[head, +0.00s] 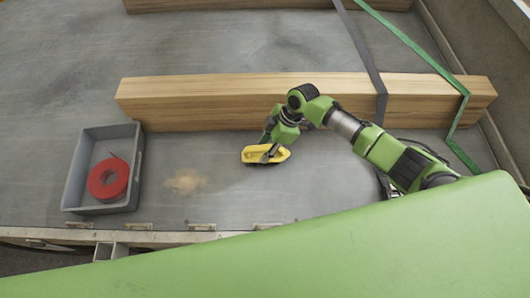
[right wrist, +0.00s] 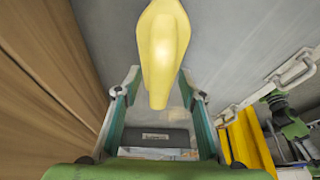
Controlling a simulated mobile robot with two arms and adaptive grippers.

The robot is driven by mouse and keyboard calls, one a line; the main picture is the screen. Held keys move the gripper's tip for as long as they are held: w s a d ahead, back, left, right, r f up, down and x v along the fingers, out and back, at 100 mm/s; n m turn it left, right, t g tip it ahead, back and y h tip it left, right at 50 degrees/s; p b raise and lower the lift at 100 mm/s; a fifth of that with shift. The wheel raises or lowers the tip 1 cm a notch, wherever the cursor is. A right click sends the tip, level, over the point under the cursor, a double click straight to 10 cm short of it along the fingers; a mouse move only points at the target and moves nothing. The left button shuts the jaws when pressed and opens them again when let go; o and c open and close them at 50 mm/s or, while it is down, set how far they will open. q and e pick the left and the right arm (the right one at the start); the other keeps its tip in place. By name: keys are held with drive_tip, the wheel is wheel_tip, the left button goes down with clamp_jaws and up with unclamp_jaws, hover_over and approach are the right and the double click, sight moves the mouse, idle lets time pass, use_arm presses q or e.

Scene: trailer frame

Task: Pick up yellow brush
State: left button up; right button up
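The yellow brush (head: 265,154) is on the grey trailer floor, in front of the middle wooden beam. In the right wrist view the yellow brush (right wrist: 163,45) is close up, its narrow end pointing down between my fingers. My right gripper (head: 269,148) is right at the brush from above. In the right wrist view my right gripper (right wrist: 159,75) has its two fingers apart, one on each side of the brush, with gaps beside its narrow end. I cannot tell how high the fingertips are above the floor. My left gripper is not in view.
A long wooden beam (head: 210,103) lies just behind the brush, with a dark strap (head: 366,50) and a green strap (head: 418,53) across it. A grey crate (head: 75,172) holding a red roll (head: 108,179) stands at left. A pale dust patch (head: 185,182) lies between crate and brush.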

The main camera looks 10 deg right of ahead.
clamp_jaws()
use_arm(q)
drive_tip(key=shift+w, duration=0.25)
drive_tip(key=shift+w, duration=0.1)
use_arm(e)
drive_tip(key=shift+r, duration=0.1)
drive_tip(key=shift+r, duration=0.45)
wheel_tip(320, 180, up, 2)
drive_tip(key=shift+r+b, duration=0.1)
drive_tip(key=shift+b, duration=0.6)
use_arm(q)
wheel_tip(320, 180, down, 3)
drive_tip(key=shift+b, duration=0.85)
use_arm(e)
drive_tip(key=s+a+r, duration=0.4)
drive_tip(key=s+r, duration=0.5)
drive_tip(key=s, duration=0.4)
drive_tip(key=shift+s+a+r, duration=0.15)
drive_tip(key=shift+r, duration=0.25)
